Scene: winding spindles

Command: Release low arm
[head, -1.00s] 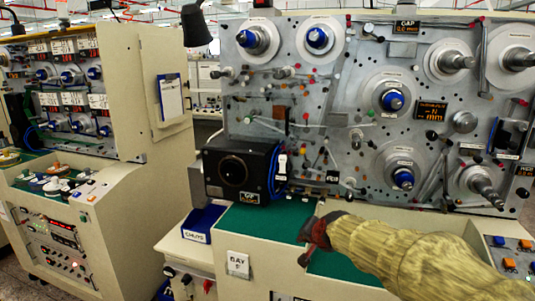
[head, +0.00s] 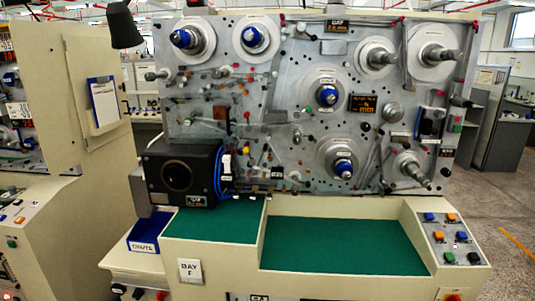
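The winding machine's grey upright panel (head: 285,90) carries several spindles and thin levers. A blue-tipped lower spindle (head: 343,168) sits low in the middle, and a bare metal spindle (head: 412,171) sits at the lower right. Small rods and levers crowd the area around them, and I cannot tell which one is the low arm or whether it is latched. My gripper and arm are not in view.
A black box unit (head: 180,175) with a round opening stands at the panel's lower left. The green work surface (head: 340,245) is bare. A button console (head: 453,238) stands at the right, and a blue chute bin (head: 150,230) at the left. Floor is open at far right.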

